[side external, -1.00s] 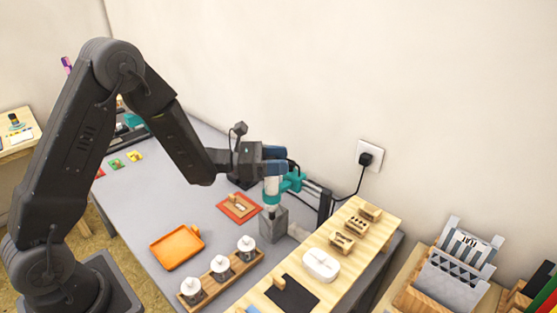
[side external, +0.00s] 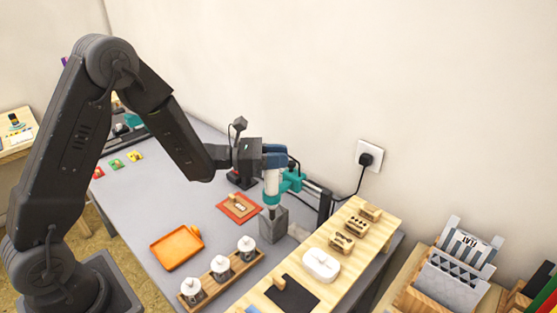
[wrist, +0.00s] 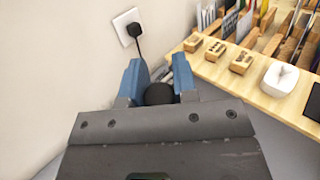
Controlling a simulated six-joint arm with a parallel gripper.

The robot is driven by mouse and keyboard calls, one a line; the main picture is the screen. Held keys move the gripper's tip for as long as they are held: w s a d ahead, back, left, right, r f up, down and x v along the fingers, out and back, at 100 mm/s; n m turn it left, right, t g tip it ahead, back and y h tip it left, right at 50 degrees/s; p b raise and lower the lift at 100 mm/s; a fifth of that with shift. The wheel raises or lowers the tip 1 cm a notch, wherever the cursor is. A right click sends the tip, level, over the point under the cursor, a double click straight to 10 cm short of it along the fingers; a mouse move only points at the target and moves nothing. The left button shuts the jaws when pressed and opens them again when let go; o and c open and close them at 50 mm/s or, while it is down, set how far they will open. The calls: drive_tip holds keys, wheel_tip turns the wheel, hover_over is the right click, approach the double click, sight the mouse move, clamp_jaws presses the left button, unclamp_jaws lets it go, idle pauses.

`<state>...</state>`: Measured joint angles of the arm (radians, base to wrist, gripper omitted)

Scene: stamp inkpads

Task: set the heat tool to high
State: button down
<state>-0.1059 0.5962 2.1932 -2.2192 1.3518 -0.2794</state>
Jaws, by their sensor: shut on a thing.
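The heat tool (side external: 271,187) is an upright white and teal cylinder with a dark nozzle pointing down over the grey block (side external: 274,226). Whether the nozzle tip is clear of the block, I cannot tell. My gripper (side external: 274,158) is shut on the tool's upper end, with its blue fingers on either side. In the wrist view my gripper (wrist: 158,80) has a dark round end, the tool's top (wrist: 158,94), between its fingers. The heat setting control cannot be made out.
A teal holder (side external: 291,181) stands close beside the tool. A black cord runs to the wall socket (side external: 370,155). A wooden shelf (side external: 318,242) with stamps is to the right. Lidded pots stand in a rack (side external: 228,279), with an orange tray (side external: 174,249) to their left.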

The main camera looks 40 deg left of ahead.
drive_tip(key=shift+r, duration=1.2)
drive_tip(key=c, duration=0.9)
unclamp_jaws()
drive_tip(key=v, duration=1.4)
drive_tip(key=shift+d, duration=0.1)
